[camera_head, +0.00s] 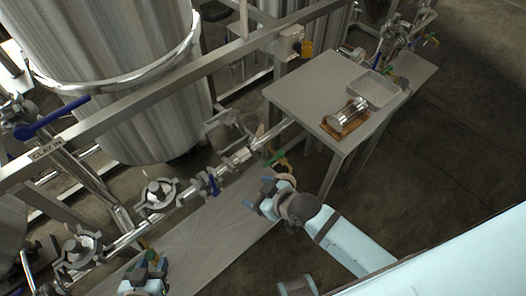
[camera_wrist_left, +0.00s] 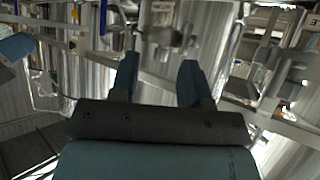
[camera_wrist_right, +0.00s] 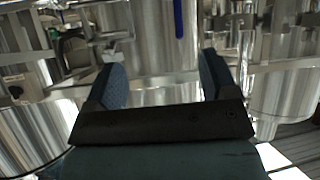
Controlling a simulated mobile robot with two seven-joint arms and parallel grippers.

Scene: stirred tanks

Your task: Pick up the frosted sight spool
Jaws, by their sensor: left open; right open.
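A short cylinder with shiny metal ends and a paler middle (camera_head: 347,111) lies on its side on a brown mat (camera_head: 336,131) on the side table. It looks like a sight spool, but I cannot tell whether it is frosted. My left gripper (camera_head: 147,270) is open and empty at the bottom, far from the table. Both show empty fingers in the left wrist view (camera_wrist_left: 158,82) and right wrist view (camera_wrist_right: 163,82).
The grey side table (camera_head: 305,93) also holds a shallow metal tray (camera_head: 375,88) behind the cylinder. A large steel tank (camera_head: 110,60) and a rail fill the left. A pipe line with clamps and valves (camera_head: 158,192) runs above a long metal bench (camera_head: 195,245).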

